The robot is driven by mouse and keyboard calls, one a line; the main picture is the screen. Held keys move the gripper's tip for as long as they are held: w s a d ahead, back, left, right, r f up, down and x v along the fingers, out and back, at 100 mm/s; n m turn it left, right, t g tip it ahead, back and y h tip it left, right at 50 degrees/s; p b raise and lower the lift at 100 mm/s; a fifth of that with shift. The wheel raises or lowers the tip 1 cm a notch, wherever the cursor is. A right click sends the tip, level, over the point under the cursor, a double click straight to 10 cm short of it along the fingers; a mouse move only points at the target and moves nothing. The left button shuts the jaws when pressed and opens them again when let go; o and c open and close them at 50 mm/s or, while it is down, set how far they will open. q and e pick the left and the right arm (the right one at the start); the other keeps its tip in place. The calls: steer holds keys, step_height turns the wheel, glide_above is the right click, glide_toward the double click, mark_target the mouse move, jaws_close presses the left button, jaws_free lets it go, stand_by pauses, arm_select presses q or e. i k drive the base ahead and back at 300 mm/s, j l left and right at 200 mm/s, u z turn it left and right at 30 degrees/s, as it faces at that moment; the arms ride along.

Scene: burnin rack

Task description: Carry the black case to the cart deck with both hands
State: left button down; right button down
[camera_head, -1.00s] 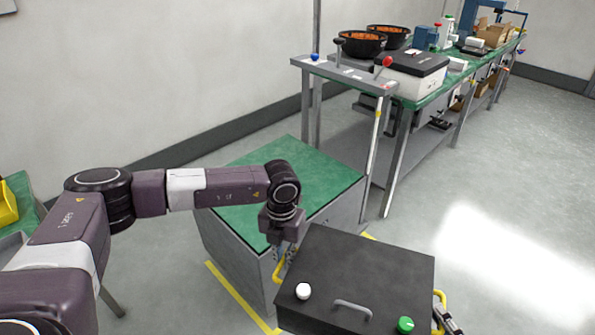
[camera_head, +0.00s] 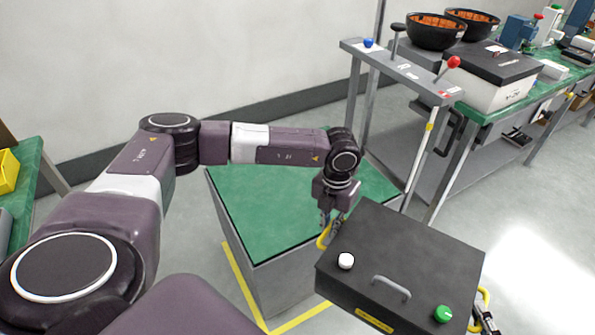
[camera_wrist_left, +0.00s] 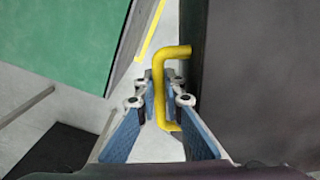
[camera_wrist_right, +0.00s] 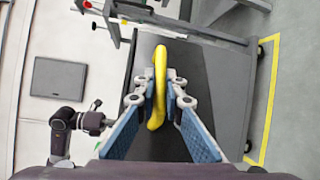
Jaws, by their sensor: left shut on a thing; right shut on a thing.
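The black case (camera_head: 420,249) has a grey top handle, a white knob and a green knob. It is held level at the right front of the green-topped grey cart (camera_head: 270,215), and overlaps its right edge in the head view. My left gripper (camera_head: 328,228) is shut on the yellow side handle (camera_wrist_left: 158,90) on the case's left. My right gripper (camera_head: 486,312) is shut on the other yellow side handle (camera_wrist_right: 158,90) on its right, partly hidden behind the case. The visible green deck is bare. I cannot tell the gap between case and cart.
A workbench (camera_head: 540,92) at the back right holds two black bowls, a white box with a black lid and other items. A grey stand with coloured knobs (camera_head: 405,72) is behind the cart. Yellow floor lines (camera_head: 238,285) edge the cart. Open floor lies to the right.

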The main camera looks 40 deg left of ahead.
mark_target(289, 202)
steer(key=i+l+u, duration=0.1)
steer(key=i+u, duration=0.2)
steer(key=u, duration=0.15)
steer(key=i+l+u, duration=0.15)
steer(key=u, duration=0.3)
steer(key=i+l+u, duration=0.15)
steer(key=i+u, duration=0.25)
steer(key=i+l+u, duration=0.25)
steer(key=u, duration=0.15)
steer(key=i, duration=0.1)
